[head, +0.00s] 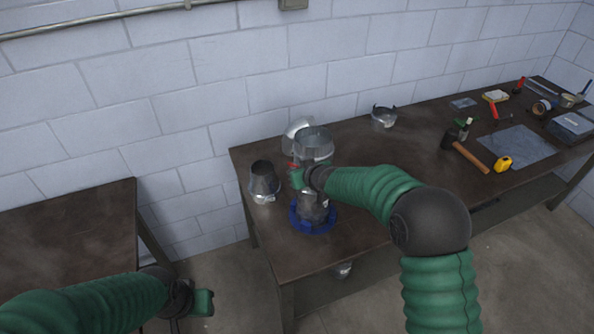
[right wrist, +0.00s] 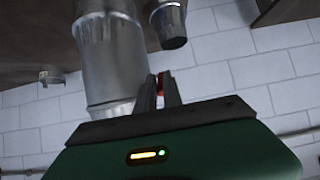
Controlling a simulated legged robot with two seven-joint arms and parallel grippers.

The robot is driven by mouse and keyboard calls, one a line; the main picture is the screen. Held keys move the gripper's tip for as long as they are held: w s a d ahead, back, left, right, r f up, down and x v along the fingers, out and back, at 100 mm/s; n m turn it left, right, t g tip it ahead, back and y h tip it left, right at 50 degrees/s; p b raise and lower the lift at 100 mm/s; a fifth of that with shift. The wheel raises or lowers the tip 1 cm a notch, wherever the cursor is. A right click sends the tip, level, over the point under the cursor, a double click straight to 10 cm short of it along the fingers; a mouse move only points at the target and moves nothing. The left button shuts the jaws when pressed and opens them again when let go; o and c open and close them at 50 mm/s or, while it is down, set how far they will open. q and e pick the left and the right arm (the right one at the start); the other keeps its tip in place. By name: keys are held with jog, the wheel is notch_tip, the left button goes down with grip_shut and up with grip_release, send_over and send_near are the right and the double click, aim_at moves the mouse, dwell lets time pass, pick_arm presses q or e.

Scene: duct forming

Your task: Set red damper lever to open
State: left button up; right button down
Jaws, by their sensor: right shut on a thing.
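A metal duct (head: 315,145) stands upright on the workbench in a blue ring base (head: 300,224). It fills the upper left of the right wrist view (right wrist: 110,62). The red damper lever (head: 293,166) shows as a small red bit at the duct's side; it also shows between the fingertips in the right wrist view (right wrist: 162,80). My right gripper (head: 297,177) is shut on the lever, its fingers (right wrist: 160,92) close beside the duct. The forearm hides part of the duct. My left gripper (head: 203,303) hangs low, away from the bench; its jaws are unclear.
A metal collar (head: 384,117) sits behind to the right. A hammer (head: 468,156), yellow tape measure (head: 504,163) and other tools lie farther right. The left table (head: 70,230) is bare.

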jog(key=c, duration=1.8)
grip_release()
jog(key=shift+d+f, duration=0.15)
jog(key=shift+f, duration=0.15)
jog(key=shift+o, duration=0.2)
jog(key=shift+w, duration=0.25)
pick_arm(q)
jog(key=shift+w+d+f, duration=0.1)
jog(key=shift+w, duration=0.25)
pick_arm(e)
jog(key=shift+d, duration=0.1)
